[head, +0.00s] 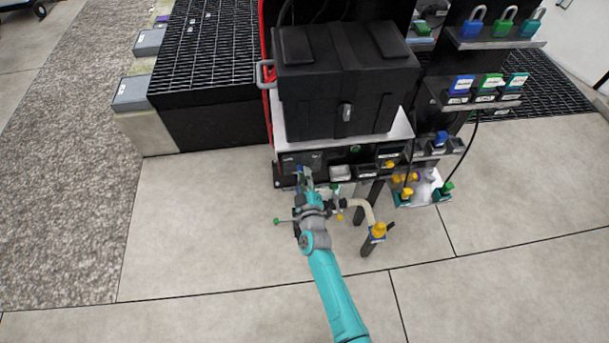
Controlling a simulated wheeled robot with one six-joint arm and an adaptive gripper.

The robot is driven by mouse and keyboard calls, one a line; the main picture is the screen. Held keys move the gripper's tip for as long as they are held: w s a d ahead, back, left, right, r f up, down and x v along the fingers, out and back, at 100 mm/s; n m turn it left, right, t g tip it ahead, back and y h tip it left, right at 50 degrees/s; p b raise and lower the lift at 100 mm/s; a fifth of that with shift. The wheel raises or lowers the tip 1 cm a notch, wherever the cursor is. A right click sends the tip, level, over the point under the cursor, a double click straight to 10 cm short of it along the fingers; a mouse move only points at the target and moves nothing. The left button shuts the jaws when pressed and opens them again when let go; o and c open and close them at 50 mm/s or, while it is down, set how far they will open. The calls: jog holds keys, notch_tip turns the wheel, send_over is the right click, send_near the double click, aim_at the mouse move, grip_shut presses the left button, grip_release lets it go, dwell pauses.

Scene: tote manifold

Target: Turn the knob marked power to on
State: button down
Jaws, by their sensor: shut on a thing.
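My gripper (305,177) is at the left part of the dark front panel (288,159) below the black case. Its jaws are shut on a small knob there, which the fingers mostly hide. No power marking or on position can be read at this size, so I cannot tell how the knob is turned. A small green round part (355,149) sits further right on the panel.
The black case (345,75) stands on a light shelf above the panel. A hose with a yellow fitting (378,230) stands right of my arm. Padlocks (503,22) and labelled blocks fill the right rack. The floor in front is clear.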

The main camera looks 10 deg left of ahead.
jog(key=shift+m, duration=0.4)
jog(key=m, duration=1.6)
jog(key=shift+a+m, duration=0.2)
jog(key=shift+m, duration=0.5)
jog(key=c, duration=1.1)
grip_release()
jog(key=shift+c, duration=0.2)
jog(key=shift+s, duration=0.15)
